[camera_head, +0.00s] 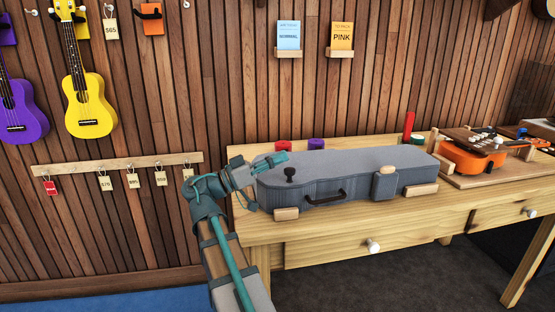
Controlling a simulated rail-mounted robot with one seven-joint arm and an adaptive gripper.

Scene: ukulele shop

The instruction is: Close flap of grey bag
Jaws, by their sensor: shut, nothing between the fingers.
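The grey bag (355,190) lies lengthwise on the wooden workbench, with a dark handle (326,198) on its front side. Its flat grey flap (350,161) lies over the top, with a dark knob (290,174) near the left end. I cannot tell whether the flap is fully down along every edge. My gripper (284,157) is shut and empty at the bag's left end, its teal fingertips over or beside the flap's back left edge. I cannot tell whether they touch it.
Wooden blocks (286,213) stand against the bag's front and right end. Red (283,146) and purple (316,144) rolls stand behind it. An orange ukulele (472,157) lies on the right. The bench's front strip (350,221) is clear. Ukuleles hang on the left wall.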

